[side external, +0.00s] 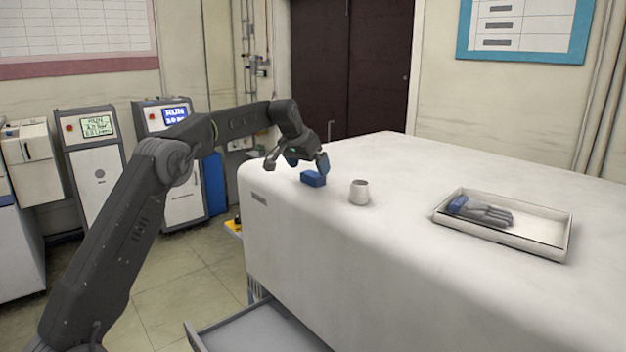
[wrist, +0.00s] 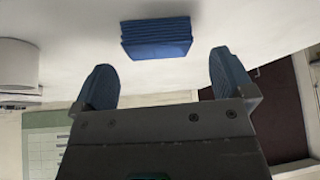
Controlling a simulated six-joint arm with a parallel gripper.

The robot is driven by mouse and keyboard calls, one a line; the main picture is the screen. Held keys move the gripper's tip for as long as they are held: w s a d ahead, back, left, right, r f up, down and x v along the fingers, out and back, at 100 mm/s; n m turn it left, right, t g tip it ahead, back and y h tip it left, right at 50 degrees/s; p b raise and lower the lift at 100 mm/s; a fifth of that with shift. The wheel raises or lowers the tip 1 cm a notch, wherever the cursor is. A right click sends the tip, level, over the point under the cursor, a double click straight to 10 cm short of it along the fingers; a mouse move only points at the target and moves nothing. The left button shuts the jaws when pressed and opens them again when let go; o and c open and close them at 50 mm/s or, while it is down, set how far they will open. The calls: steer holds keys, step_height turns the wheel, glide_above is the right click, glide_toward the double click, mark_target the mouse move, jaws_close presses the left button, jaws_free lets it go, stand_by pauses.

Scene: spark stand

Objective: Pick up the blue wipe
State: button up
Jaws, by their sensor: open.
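The blue wipe (side external: 313,179) is a small folded block lying on the white table near its left edge. In the wrist view the blue wipe (wrist: 156,38) shows as a layered stack just beyond the fingertips, roughly centred between them. My gripper (side external: 297,166) is open and empty, close above and beside the wipe in the side view. In the wrist view my gripper (wrist: 163,82) has its two blue-padded fingers spread wide with a clear gap between them. I see no contact between fingers and wipe.
A white tray (side external: 548,212) holding a grey and blue glove (side external: 482,211) lies further right. An open drawer (side external: 262,330) juts out below.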

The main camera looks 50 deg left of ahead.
mark_target(313, 174)
steer(key=x, duration=0.3)
steer(key=shift+d+f, duration=0.1)
steer(key=shift+f, duration=0.1)
steer(key=c, duration=0.9)
steer(key=shift+r, duration=0.8)
step_height(313, 174, up, 3)
steer(key=shift+f, duration=0.15)
steer(key=s+a+r, duration=0.6)
steer(key=s+a, duration=0.1)
steer(key=s, duration=0.2)
steer(key=shift+a+r, duration=0.3)
steer(key=shift+r, duration=0.1)
steer(key=o, duration=0.3)
steer(key=shift+f, duration=0.1)
steer(key=shift+c, duration=0.9)
